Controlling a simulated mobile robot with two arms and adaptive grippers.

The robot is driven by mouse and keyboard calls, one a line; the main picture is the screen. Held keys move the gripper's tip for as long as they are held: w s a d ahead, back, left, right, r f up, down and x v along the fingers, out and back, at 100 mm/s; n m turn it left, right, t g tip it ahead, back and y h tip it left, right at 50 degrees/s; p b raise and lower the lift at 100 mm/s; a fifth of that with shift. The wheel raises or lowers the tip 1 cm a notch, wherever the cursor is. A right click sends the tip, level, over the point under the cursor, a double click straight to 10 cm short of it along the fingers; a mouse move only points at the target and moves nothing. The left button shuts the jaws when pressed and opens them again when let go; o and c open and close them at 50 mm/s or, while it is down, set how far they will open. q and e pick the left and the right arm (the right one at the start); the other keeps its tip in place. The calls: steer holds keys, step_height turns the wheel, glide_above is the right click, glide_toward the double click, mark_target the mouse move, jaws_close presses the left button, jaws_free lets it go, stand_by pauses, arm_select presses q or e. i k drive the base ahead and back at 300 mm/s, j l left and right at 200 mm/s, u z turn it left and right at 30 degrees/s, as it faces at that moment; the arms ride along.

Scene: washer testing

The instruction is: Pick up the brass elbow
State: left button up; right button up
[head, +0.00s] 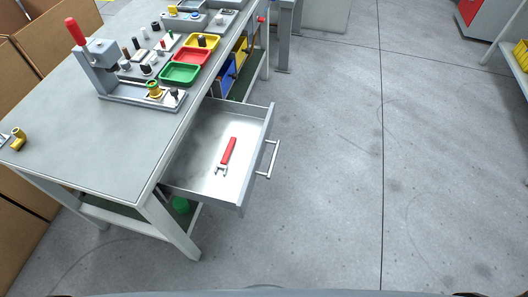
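The brass elbow (18,139) is a small yellow bent pipe piece. It is on the grey workbench (95,150), close to the bench's left end in the head view. A small grey-blue item, cut off by the picture's left edge, is beside it; I cannot tell what it is. Neither of my grippers can be seen in the head view.
A press with a red handle (75,31) stands on the bench, near green (180,74) and red (192,57) trays and several small parts. An open drawer (198,165) holds a red-handled wrench (227,154) and juts over clear floor (330,190). Cardboard boxes (55,25) stand behind.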

mark_target(16, 145)
steer(key=u, duration=1.75)
